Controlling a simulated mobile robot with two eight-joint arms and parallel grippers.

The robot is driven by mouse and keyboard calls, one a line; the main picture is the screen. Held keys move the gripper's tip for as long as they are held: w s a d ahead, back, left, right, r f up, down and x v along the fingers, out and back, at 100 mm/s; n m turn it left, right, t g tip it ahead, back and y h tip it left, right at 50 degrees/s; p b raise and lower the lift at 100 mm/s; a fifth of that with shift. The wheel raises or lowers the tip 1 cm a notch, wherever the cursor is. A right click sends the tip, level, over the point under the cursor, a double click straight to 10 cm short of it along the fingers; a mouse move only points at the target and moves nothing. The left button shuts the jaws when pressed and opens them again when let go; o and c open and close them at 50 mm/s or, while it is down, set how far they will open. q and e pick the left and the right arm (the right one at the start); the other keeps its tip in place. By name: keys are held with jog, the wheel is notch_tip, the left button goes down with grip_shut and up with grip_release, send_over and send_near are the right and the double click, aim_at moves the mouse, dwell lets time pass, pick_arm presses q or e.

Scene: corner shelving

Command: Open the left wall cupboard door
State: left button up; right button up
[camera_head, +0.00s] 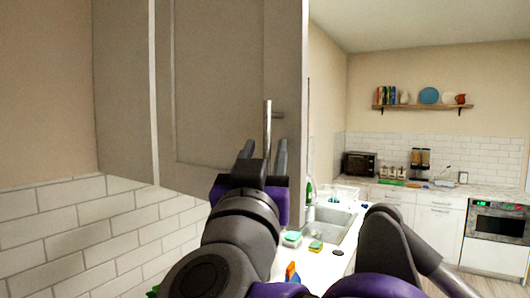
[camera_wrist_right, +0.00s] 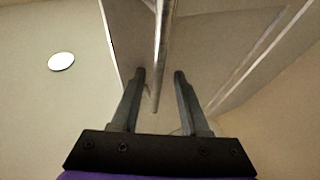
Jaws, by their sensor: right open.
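The wall cupboard door (camera_head: 215,80) is a grey framed panel filling the upper left of the head view, and it looks shut. Its handle (camera_head: 267,125) is a vertical metal bar near the door's right edge; in the right wrist view the handle (camera_wrist_right: 163,45) runs down between the fingers. My right gripper (camera_head: 263,155) is open at the handle's lower part, with one finger on each side in the picture. In the wrist view the gripper (camera_wrist_right: 160,74) shows a gap on both sides of the bar. My left gripper is not in view.
White wall tiles (camera_head: 90,235) lie below the cupboard. A counter with a sink (camera_head: 330,225), sponges (camera_head: 292,238) and a green bottle (camera_head: 309,190) is beyond my right arm. A toaster oven (camera_head: 360,164) and a wall shelf (camera_head: 425,107) are farther back.

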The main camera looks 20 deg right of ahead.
jog(key=shift+s, duration=0.1)
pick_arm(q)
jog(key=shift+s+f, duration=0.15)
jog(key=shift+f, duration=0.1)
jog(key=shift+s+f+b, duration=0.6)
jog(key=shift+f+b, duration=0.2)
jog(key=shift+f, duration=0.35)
pick_arm(e)
jog(key=v, duration=1)
jog(key=shift+s+a, duration=0.25)
jog(key=shift+s, duration=0.05)
jog(key=shift+f, duration=0.1)
